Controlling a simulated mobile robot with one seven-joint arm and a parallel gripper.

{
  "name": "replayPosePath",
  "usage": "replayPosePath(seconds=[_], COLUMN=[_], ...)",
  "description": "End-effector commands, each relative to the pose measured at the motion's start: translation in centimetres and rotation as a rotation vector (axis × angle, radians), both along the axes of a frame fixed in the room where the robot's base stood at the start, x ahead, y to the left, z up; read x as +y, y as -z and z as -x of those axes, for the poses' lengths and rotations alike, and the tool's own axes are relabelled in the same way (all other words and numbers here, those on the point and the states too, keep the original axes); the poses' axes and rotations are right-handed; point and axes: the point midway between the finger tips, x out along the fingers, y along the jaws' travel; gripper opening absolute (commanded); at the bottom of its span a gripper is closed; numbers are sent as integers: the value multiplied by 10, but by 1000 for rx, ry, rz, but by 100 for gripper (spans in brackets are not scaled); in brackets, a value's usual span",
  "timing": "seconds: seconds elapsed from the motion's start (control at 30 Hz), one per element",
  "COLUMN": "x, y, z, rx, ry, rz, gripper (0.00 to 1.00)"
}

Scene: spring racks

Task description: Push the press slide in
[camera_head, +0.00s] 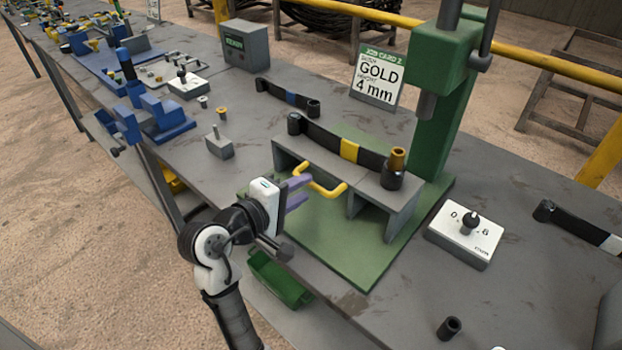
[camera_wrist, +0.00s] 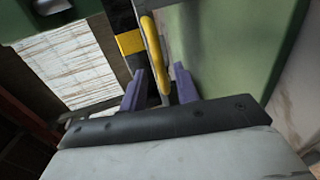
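The press slide (camera_head: 290,153) is a grey, bench-shaped carrier on the green base plate of the press (camera_head: 438,110). A yellow bar handle (camera_head: 325,190) sticks out of its front. A black spring arm (camera_head: 325,142) with a yellow band lies on the slide, with a brass-coloured bush (camera_head: 397,160) standing in its right eye. My gripper (camera_head: 299,191) is in front of the handle, its purple fingers apart. In the wrist view the yellow handle (camera_wrist: 154,55) reaches between the open fingers (camera_wrist: 160,88), with gaps beside it. Whether a finger touches it is unclear.
A job card (camera_head: 378,75) reading "GOLD 4 mm" stands behind. A green bin (camera_head: 278,280) hangs below the table's front edge. Another black arm (camera_head: 287,97) lies behind the slide.

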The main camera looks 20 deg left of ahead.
Motion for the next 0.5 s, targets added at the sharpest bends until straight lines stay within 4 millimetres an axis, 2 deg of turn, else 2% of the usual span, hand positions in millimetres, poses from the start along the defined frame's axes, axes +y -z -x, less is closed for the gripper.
replayPosePath(seconds=[0.2, 0.5], x=[-10, -13], y=[6, 8], z=[-28, -36], rx=[1, 0], ry=[1, -1], rz=[2, 0], gripper=[31, 31])
